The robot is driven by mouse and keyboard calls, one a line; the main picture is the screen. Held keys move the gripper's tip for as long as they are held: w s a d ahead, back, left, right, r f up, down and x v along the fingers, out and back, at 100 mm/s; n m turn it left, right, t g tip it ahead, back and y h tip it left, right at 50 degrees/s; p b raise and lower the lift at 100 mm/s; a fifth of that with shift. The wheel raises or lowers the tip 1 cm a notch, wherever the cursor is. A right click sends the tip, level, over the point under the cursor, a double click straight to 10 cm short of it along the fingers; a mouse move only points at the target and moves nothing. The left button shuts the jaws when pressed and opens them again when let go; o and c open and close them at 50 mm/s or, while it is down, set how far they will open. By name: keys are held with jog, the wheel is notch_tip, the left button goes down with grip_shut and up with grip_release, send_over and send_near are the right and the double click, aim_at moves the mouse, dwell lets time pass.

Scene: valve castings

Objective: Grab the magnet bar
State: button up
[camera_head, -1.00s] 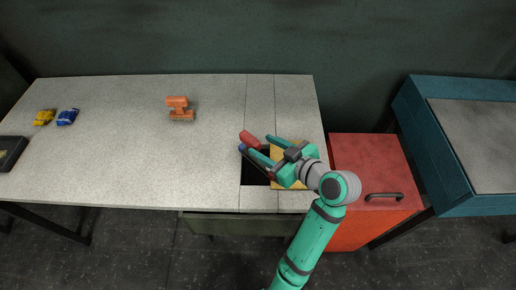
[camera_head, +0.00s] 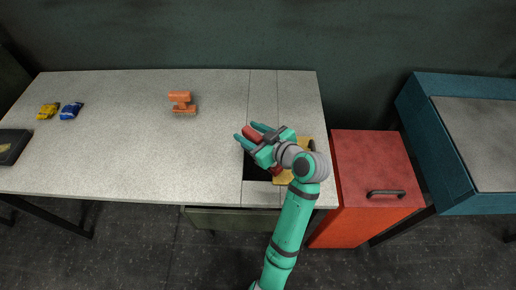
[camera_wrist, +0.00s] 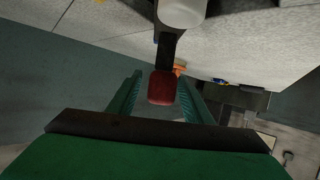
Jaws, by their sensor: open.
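A red-ended bar, which looks like the magnet bar (camera_head: 252,134), shows between my fingers over the right part of the table. In the wrist view its red block (camera_wrist: 162,88) lies between the two teal fingers, with a dark strip running up from it. My gripper (camera_head: 249,132) is open, with one finger on each side of the red part. Contact cannot be told.
A dark opening in the table (camera_head: 150,110) lies beneath my gripper, with a yellow block (camera_head: 286,178) beside it. An orange casting (camera_head: 181,103), a yellow piece (camera_head: 47,111) and a blue piece (camera_head: 70,111) stand farther left. A red cabinet (camera_head: 370,165) is at right.

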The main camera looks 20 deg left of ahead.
grip_shut()
dwell(1.3)
